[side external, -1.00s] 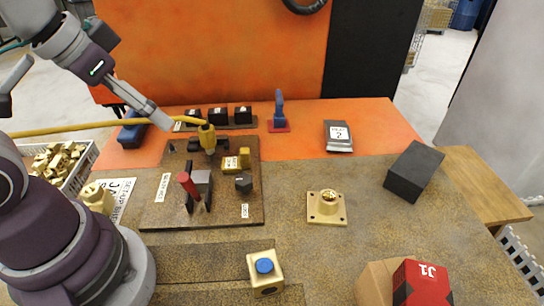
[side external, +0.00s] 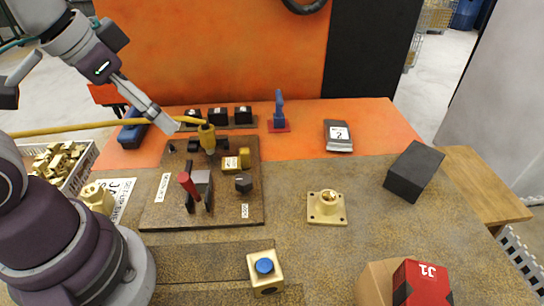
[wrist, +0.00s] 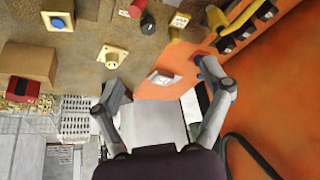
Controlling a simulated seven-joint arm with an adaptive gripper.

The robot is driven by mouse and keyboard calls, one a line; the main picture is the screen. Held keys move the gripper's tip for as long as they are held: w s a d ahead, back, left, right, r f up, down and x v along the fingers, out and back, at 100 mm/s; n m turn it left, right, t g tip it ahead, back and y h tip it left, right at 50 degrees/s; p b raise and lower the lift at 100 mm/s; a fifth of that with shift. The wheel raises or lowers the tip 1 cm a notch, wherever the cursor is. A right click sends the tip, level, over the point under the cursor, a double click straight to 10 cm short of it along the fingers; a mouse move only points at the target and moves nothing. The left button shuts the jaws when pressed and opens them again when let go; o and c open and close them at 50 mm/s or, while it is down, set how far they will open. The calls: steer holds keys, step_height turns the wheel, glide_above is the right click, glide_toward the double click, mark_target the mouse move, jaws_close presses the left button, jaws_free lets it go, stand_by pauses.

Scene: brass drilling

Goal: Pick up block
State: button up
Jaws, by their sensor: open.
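Several things are block-like, and I cannot tell which one the task names. A dark grey block (side external: 414,171) lies at an angle on the right of the table. In the wrist view the dark block (wrist: 117,96) shows partly behind the left finger. A brass block with a blue button (side external: 265,272) sits at the front, and shows in the wrist view (wrist: 58,21). My gripper (side external: 170,124) is above the back left of the table, well apart from both blocks. Its fingers are spread with nothing between them in the wrist view (wrist: 163,100).
A brass flange (side external: 326,207) stands mid-table. The fixture board (side external: 235,215) with a red-handled clamp (side external: 189,186) is at left, near a yellow hose (side external: 75,127). A red box (side external: 420,284) is at front right. Open table lies between flange and dark block.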

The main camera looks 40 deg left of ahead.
steer(key=w+d+f+m+g, duration=0.25)
steer(key=d+m, duration=0.25)
steer(key=m, duration=0.4)
steer(key=m+g+h, duration=0.1)
steer(key=m+g, duration=0.3)
steer(key=m, duration=1)
glide_toward(264, 265)
steer(key=w, duration=0.1)
steer(key=shift+m, duration=0.3)
steer(key=f, duration=0.3)
steer(key=s+f, duration=0.1)
steer(key=f, duration=0.3)
steer(key=s+d+f, duration=0.1)
steer(key=f, duration=0.3)
steer(key=shift+s+d, duration=0.1)
steer(key=c, duration=1.3)
